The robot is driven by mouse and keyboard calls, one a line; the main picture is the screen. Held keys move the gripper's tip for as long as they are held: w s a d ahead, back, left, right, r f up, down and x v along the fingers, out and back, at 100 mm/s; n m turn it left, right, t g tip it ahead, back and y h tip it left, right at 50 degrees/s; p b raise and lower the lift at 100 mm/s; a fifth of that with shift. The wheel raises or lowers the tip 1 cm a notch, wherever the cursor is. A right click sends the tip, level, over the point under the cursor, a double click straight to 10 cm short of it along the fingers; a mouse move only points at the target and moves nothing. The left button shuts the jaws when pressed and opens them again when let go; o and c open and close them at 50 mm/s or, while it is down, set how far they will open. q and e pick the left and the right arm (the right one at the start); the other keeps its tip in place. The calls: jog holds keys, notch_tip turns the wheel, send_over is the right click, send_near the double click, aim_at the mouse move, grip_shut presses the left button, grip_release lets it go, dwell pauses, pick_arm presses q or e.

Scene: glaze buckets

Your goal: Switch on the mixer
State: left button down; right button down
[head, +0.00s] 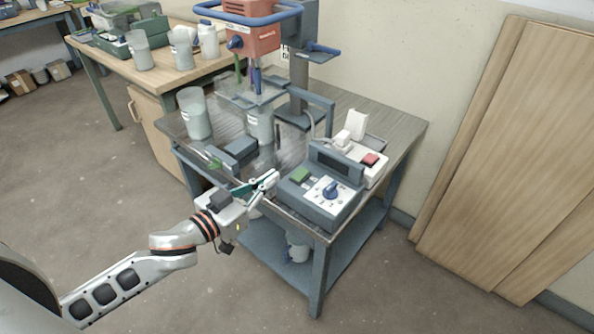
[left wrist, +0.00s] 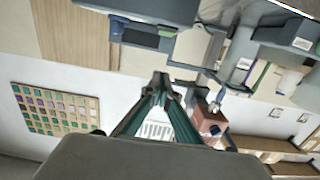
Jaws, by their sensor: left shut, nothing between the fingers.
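The mixer has an orange-red head (head: 252,38) with a blue ring guard, on a grey stand at the back of the metal table. Its shaft reaches down to a translucent bucket (head: 260,125). A grey-blue control box (head: 322,215) sits at the table's front right, with a green button (head: 300,175) and a blue dial (head: 331,190) on a white plate. My left gripper (head: 274,178) is shut and empty, just left of the control box; I cannot tell whether it touches. In the left wrist view its fingertips (left wrist: 160,77) are together and the orange-red mixer head (left wrist: 209,124) shows beyond.
A white box (head: 362,165) with a red switch (head: 370,159) stands behind the control box. A translucent bucket (head: 194,114) stands at the table's left. A wooden bench (head: 150,72) with containers is behind left. Wooden boards (head: 510,150) lean on the right wall.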

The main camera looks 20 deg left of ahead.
pick_arm(q)
send_over(297, 176)
jog(key=s, duration=0.1)
jog(key=shift+s+a+f+b, duration=0.1)
jog(key=shift+a+f+b, duration=0.05)
jog(key=shift+f+b, duration=0.25)
jog(key=f, duration=0.1)
jog(key=f+b, duration=0.1)
jog(key=shift+w+f, duration=0.3)
jog(key=shift+f, duration=0.05)
jog(key=shift+w+d+f, duration=0.1)
jog(key=shift+d+f, duration=0.1)
jog(key=shift+f, duration=0.15)
jog(key=shift+w+f+b, duration=0.1)
jog(key=shift+f+b, duration=0.15)
jog(key=shift+b, duration=0.1)
pick_arm(e)
jog(key=shift+w+a+f, duration=0.15)
jog(key=shift+w+f, duration=0.15)
jog(key=shift+w, duration=0.05)
pick_arm(q)
jog(key=shift+r, duration=0.1)
